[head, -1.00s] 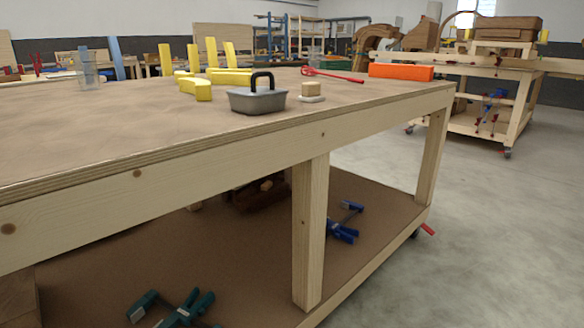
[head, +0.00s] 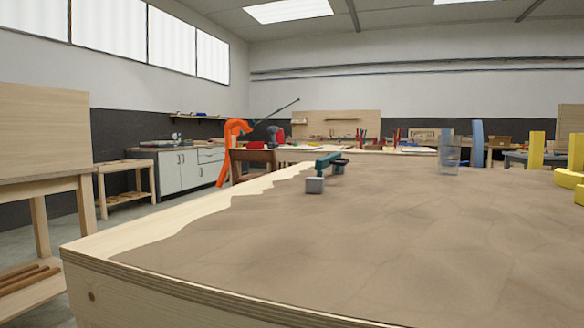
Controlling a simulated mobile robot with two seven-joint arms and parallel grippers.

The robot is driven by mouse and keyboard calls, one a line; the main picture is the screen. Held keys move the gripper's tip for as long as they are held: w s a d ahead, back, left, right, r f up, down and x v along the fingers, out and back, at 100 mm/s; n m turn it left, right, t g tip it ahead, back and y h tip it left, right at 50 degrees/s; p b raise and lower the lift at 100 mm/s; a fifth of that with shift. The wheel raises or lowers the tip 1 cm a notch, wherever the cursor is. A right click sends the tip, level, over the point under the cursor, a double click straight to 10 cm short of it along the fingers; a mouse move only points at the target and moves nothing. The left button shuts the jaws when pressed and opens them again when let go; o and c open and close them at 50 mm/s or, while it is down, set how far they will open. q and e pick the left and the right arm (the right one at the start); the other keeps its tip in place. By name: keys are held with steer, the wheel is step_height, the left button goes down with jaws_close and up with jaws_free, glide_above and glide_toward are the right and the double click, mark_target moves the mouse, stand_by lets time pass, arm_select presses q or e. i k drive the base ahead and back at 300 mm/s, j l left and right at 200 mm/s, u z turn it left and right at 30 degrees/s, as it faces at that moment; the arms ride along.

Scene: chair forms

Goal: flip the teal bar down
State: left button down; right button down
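A small teal bar (head: 327,160) stands near the far left edge of the brown tabletop (head: 350,235) in the head view. It runs slantwise above a small grey block (head: 315,185), with a darker teal part at its right end. It is too small to tell whether the bar is joined to the block. Neither of my grippers is in view.
The workbench's pale wooden edge (head: 160,225) runs along the left. Yellow blocks (head: 536,150) and a clear container (head: 449,154) stand at the back right. An orange curved form (head: 232,140) is beyond the bench. The near tabletop is clear.

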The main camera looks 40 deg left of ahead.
mark_target(335, 159)
steer(key=i+l+u, duration=0.1)
steer(key=u, duration=0.25)
steer(key=i+l+u, duration=0.2)
steer(key=u, duration=0.15)
steer(key=i+l+u, duration=0.2)
steer(key=u, duration=0.2)
